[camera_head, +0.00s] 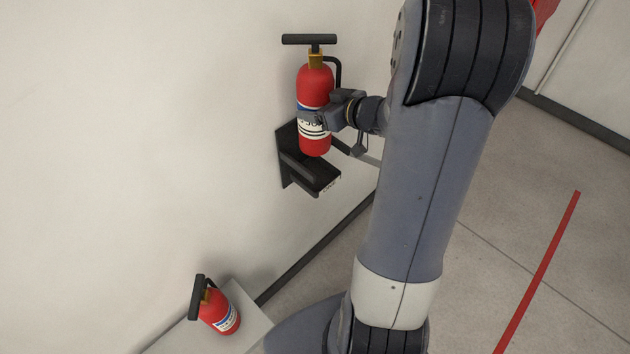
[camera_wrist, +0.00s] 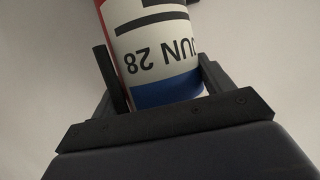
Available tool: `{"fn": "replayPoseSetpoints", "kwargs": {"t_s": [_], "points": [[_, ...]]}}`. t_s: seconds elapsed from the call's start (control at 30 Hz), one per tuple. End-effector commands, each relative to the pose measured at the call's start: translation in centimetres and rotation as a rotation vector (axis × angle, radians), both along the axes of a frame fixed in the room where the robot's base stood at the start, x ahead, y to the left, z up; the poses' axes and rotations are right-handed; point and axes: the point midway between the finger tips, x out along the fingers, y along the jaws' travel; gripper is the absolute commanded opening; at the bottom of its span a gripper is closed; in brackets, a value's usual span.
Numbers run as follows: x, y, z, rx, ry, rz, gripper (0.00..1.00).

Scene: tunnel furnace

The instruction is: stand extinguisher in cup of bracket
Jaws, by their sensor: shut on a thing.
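A red fire extinguisher (camera_head: 315,84) with a black handle, brass neck and white label is held upright by my gripper (camera_head: 312,118), which is shut around its label from the right. The black wall bracket (camera_head: 315,177) is fixed to the wall just below and behind it. The extinguisher's base overlaps the bracket in the head view; I cannot tell whether it touches or sits in the cup. In the wrist view the extinguisher (camera_wrist: 155,45) is between the two fingers (camera_wrist: 160,88), its label reading "JUN 28" upside down with a blue band; its ends are cut off.
A second, smaller-looking red extinguisher (camera_head: 219,310) stands on a pale ledge (camera_head: 243,301) at the lower left. The pale wall (camera_head: 150,140) runs behind the bracket. The floor (camera_head: 520,230) at the right is open, with a red line (camera_head: 540,268) on it.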

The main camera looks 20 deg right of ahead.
Motion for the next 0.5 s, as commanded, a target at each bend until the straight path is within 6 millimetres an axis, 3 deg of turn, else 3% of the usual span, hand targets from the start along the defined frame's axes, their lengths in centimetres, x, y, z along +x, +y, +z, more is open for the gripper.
{"fn": "replayPoseSetpoints", "kwargs": {"t_s": [0.5], "points": [[0.1, 0.0, -4.0, 0.003, -0.008, -0.001, 0.04]]}}
